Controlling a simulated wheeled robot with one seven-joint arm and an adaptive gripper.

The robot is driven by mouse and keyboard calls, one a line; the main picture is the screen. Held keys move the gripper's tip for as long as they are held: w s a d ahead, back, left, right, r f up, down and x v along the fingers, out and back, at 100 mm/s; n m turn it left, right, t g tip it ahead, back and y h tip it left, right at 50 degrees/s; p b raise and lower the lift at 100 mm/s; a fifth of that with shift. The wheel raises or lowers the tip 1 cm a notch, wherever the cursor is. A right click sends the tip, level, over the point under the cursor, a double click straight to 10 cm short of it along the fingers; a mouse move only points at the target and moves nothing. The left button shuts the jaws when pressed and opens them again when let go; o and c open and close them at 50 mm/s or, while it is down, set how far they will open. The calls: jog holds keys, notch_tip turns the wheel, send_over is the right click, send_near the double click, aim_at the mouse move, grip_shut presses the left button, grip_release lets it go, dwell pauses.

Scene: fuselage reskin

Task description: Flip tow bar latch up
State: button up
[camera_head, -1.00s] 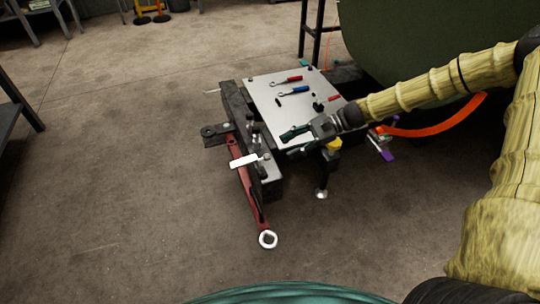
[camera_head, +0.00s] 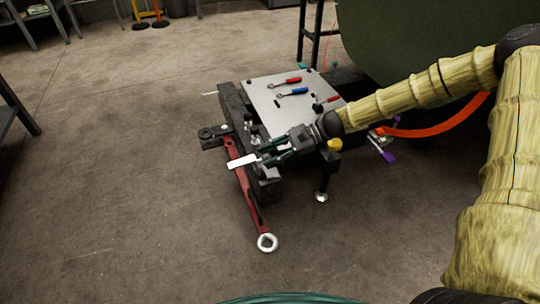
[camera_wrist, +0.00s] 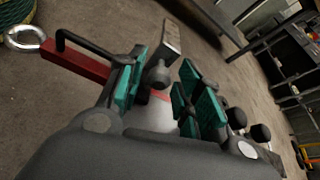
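The latch (camera_head: 242,162) looks like a pale flat lever across the upper part of the red tow bar (camera_head: 243,187). The tow bar slopes down to a metal ring (camera_head: 267,242) at its front end. My gripper (camera_head: 267,157) is at the right end of the latch, its green-padded fingers apart. In the wrist view my gripper (camera_wrist: 163,90) is open, and the latch's metal plate (camera_wrist: 173,42) and a dark round knob (camera_wrist: 158,73) show between and beyond the fingers. I cannot tell whether a finger touches the latch. The latch's lower joint is hidden.
The cart's light metal top (camera_head: 265,105) holds a red-handled tool (camera_head: 287,82) and a blue-handled tool (camera_head: 292,92). An orange hose (camera_head: 435,130) runs at the right beneath my arm. A dark green rounded body (camera_head: 430,40) stands behind. The floor to the left is clear.

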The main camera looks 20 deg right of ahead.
grip_shut()
jog(key=shift+f, duration=0.1)
jog(key=shift+d+f+y+b, duration=0.65)
jog(key=shift+y+b, duration=0.2)
jog(key=shift+y, duration=0.35)
jog(key=shift+d+y, duration=0.15)
jog(key=shift+y, duration=0.15)
jog(key=shift+o, duration=2)
grip_release()
jog(key=shift+d+r, duration=0.1)
